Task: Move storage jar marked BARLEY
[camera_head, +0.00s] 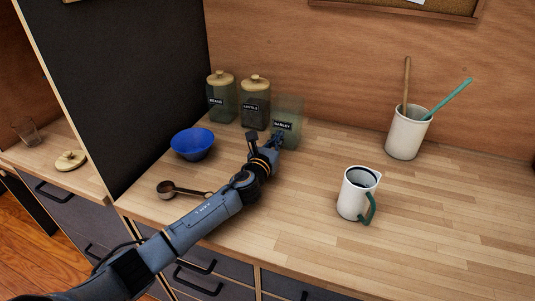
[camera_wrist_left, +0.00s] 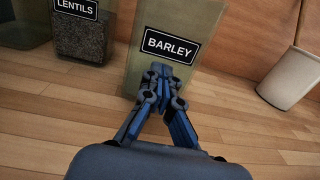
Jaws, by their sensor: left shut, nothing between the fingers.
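The BARLEY storage jar (camera_head: 288,113) is a greenish see-through jar without a lid, upright on the wooden counter at the right end of a row of jars. In the left wrist view the BARLEY jar (camera_wrist_left: 187,22) stands straight ahead, its black label facing me. My left gripper (camera_head: 278,142) is in front of the jar's lower front. In the wrist view the left gripper (camera_wrist_left: 162,78) has its fingers together with nothing between them, just below the label. I cannot tell whether the fingertips touch the jar. My right gripper is not in view.
The LENTILS jar (camera_head: 255,104) and another lidded jar (camera_head: 221,98) stand left of it. A blue bowl (camera_head: 193,145), scoop (camera_head: 180,189), white jug (camera_head: 356,194) and utensil pot (camera_head: 405,135) share the counter. A wooden lid (camera_head: 70,160) lies beyond the black panel (camera_head: 125,80). Counter space right is clear.

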